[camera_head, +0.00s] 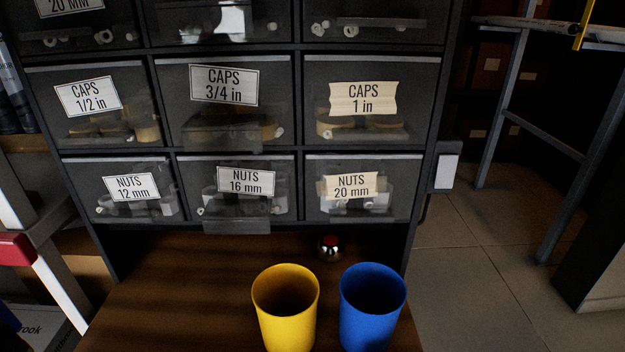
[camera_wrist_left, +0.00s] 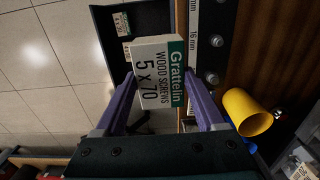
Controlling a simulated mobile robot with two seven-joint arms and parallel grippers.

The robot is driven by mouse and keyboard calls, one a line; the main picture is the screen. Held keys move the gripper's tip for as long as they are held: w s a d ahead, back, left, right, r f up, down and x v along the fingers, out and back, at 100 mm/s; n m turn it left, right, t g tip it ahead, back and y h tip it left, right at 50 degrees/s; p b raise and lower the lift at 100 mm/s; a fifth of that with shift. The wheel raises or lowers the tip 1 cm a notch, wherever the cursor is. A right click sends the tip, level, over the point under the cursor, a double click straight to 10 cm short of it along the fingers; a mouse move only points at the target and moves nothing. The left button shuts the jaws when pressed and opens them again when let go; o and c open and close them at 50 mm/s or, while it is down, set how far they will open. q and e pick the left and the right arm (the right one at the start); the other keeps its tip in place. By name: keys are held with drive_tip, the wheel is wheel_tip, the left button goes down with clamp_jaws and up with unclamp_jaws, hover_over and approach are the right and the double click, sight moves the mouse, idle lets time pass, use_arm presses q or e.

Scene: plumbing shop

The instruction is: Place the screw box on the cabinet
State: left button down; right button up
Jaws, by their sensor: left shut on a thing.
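The screw box (camera_wrist_left: 150,82) is a white carton with a green band, reading "Grattelin wood screws 5 x 70", in the left wrist view. My left gripper (camera_wrist_left: 159,77) is shut on it, with one purple finger on each side. The box does not show in the head view. The cabinet (camera_head: 298,148) is dark, with rows of clear-fronted drawers labelled caps and nuts; its top is out of the head view. My right gripper is in neither view.
A yellow cup (camera_head: 285,310) and a blue cup (camera_head: 372,310) stand on the wooden surface (camera_head: 190,290) below the drawers. A small shiny round thing (camera_head: 330,248) lies behind them. A metal frame (camera_head: 550,150) stands at the right, with tiled floor (camera_head: 450,270) before it.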

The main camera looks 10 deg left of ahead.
use_arm(q)
drive_tip(key=w+a+b, duration=0.4)
drive_tip(key=w, duration=1.3)
wheel_tip(320, 180, down, 8)
drive_tip(key=b, duration=0.4)
drive_tip(key=shift+r+b, duration=0.25)
drive_tip(key=shift+b, duration=0.05)
drive_tip(key=shift+w+r, duration=0.1)
drive_tip(key=shift+r, duration=0.1)
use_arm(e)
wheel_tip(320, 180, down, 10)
use_arm(q)
unclamp_jaws()
drive_tip(key=shift+f, duration=0.15)
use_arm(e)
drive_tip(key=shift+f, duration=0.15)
